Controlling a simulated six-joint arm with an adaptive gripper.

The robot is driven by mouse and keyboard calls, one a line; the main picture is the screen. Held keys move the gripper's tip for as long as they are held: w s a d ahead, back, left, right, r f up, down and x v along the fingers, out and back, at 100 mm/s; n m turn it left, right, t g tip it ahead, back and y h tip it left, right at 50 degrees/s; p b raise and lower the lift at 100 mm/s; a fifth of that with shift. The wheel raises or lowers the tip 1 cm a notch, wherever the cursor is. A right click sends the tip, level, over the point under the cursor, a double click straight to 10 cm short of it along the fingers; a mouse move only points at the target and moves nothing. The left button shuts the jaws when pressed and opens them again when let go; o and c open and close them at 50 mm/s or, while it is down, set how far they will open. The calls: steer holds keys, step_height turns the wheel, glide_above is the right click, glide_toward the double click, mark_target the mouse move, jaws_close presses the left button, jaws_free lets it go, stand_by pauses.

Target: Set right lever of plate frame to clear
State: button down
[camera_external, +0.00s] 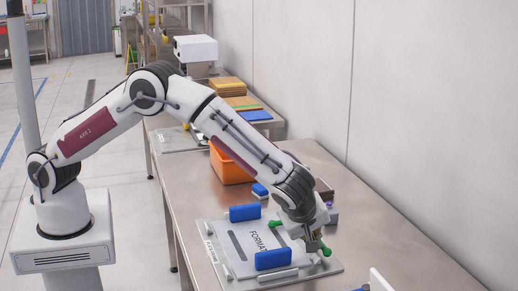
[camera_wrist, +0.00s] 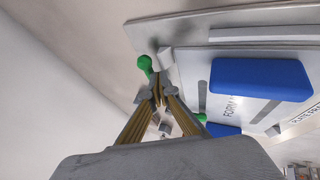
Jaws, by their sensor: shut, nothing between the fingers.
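The plate frame (camera_external: 215,232) is a grey plate marked "FORMAT" lying on the steel table. It carries two blue blocks, one at the back (camera_external: 243,213) and one at the front (camera_external: 273,259). One green-knobbed lever (camera_external: 274,223) shows at its back edge. Another green knob (camera_external: 326,250) is at its right side, right beside my gripper (camera_external: 315,254). In the wrist view, my shut, empty gripper (camera_wrist: 156,97) points toward the nearer green knob (camera_wrist: 145,63); I cannot tell whether they touch. The other green knob (camera_wrist: 201,117) is partly hidden behind a finger.
An orange bin (camera_external: 230,165) stands behind the frame, with a small blue and white item (camera_external: 260,190) and brown blocks (camera_external: 324,190) nearby. A white object (camera_external: 380,281) is at the front right. The wall (camera_external: 430,120) runs along the table's right side.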

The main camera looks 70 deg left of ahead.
steer(key=shift+d+n, duration=0.15)
steer(key=shift+n, duration=0.35)
steer(key=shift+s, duration=0.1)
stand_by(0.5)
steer(key=shift+s+r, duration=0.2)
steer(key=shift+s, duration=0.75)
steer(key=shift+s+r, duration=0.2)
steer(key=shift+s, duration=0.7)
steer(key=v, duration=1)
steer(key=shift+a, duration=0.2)
steer(key=shift+s, duration=0.15)
